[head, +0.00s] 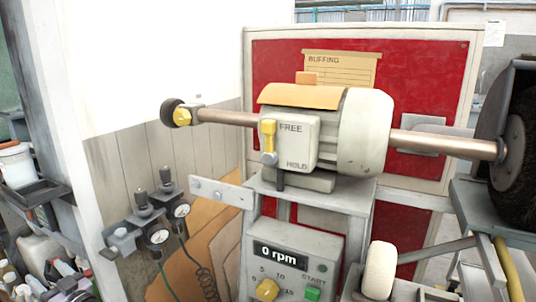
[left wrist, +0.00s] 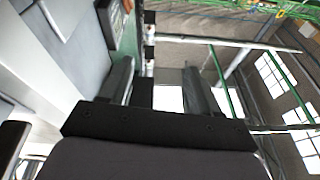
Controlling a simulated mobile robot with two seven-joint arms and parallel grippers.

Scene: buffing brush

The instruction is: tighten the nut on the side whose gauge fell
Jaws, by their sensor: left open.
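A buffing machine with a cream motor (head: 365,130) stands in the middle of the head view, a shaft out each side. A yellow nut (head: 181,117) is at the left shaft end by a small dark wheel (head: 169,112). A large dark brush wheel (head: 520,150) is on the right shaft; no yellow nut shows there. Two round gauges, one nearer (head: 159,237) and one farther (head: 182,210), hang at the left; their needles are too small to read. My left gripper (left wrist: 157,78) is open and empty in the left wrist view, away from the machine.
A yellow lever (head: 268,135) sits on the FREE/HOLD plate, at the FREE end. The control box (head: 320,250) reads 0 rpm, with a yellow knob (head: 266,289) and green start button (head: 312,294). A cluttered shelf (head: 35,190) is at far left. A red panel (head: 420,80) stands behind.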

